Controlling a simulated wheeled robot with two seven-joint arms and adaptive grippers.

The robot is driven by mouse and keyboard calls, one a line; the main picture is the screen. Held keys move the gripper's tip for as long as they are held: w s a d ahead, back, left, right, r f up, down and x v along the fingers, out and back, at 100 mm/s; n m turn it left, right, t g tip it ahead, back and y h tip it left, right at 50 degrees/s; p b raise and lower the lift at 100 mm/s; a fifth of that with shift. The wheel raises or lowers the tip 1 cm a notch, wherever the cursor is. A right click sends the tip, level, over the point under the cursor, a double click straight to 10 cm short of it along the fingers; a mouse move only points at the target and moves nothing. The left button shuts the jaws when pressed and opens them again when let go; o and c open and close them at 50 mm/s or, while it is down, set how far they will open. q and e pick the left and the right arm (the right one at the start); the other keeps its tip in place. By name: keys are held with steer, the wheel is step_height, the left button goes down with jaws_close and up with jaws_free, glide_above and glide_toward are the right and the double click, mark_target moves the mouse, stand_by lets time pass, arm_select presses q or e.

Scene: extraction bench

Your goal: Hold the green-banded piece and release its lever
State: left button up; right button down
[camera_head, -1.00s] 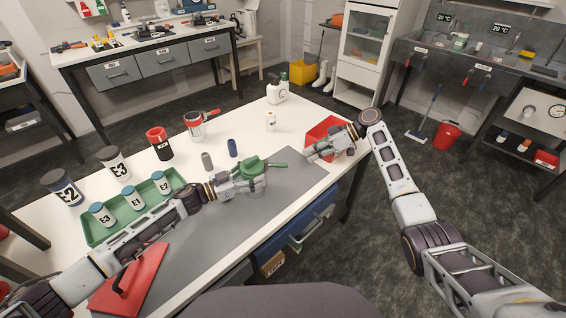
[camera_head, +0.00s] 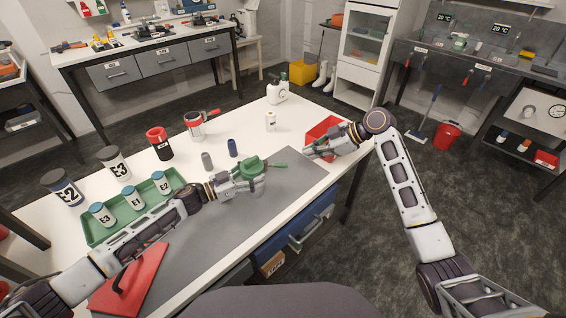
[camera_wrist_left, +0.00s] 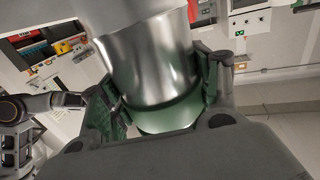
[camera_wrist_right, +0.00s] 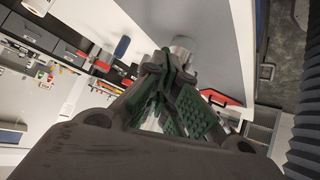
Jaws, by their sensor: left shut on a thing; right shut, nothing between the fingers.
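The green-banded piece (camera_head: 252,165) is held by my left gripper (camera_head: 250,182) above the grey mat (camera_head: 205,228). In the left wrist view the piece shows as a silver cylinder (camera_wrist_left: 150,55) with a green band (camera_wrist_left: 172,117) between the fingers. My right gripper (camera_head: 310,152) is shut and empty, apart from the lever's end and to its right. In the right wrist view its fingers (camera_wrist_right: 168,68) are together, with a silver cylinder (camera_wrist_right: 184,44) beyond them.
A red bin (camera_head: 320,130) stands behind my right gripper. A green tray (camera_head: 88,232) with several labelled jars is at left, near a red board (camera_head: 140,278). The mat's middle is clear.

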steer(key=s+a+r+n+t, duration=0.2)
steer(key=s+r+n, duration=0.1)
steer(key=s+r, duration=0.3)
steer(key=shift+s+a+t, duration=0.3)
steer(key=shift+s+a, duration=0.05)
steer(key=shift+s, duration=0.4)
steer(key=shift+w+a+f+h, duration=0.1)
steer(key=shift+h, duration=0.2)
glide_toward(270, 165)
steer(key=shift+x, duration=1.95)
